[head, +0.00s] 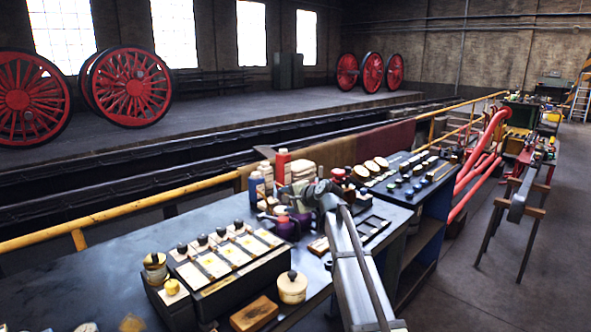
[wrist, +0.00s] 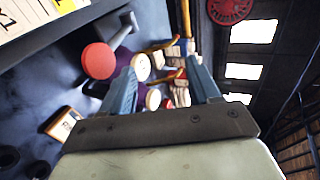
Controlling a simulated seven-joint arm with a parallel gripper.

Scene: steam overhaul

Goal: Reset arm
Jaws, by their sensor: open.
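My gripper (wrist: 163,82) shows in the wrist view with its two blue-grey fingers spread apart. No object is clearly held between them. Beyond the fingers lie a red round knob (wrist: 98,61), a dark purple item and several cream-and-red containers (wrist: 180,92). In the head view my arm rises from the bottom right of centre, and its end is over the back of the near workbench (head: 110,275), close to the bottles. The small parts around the fingers hide the exact fingertips there, and I cannot tell whether they touch anything.
A dark box with several cream panels and black knobs (head: 222,262) stands left of my arm. A cream round pot (head: 292,287) and a wooden block (head: 254,314) are in front. A yellow rail (head: 125,208) runs behind the bench.

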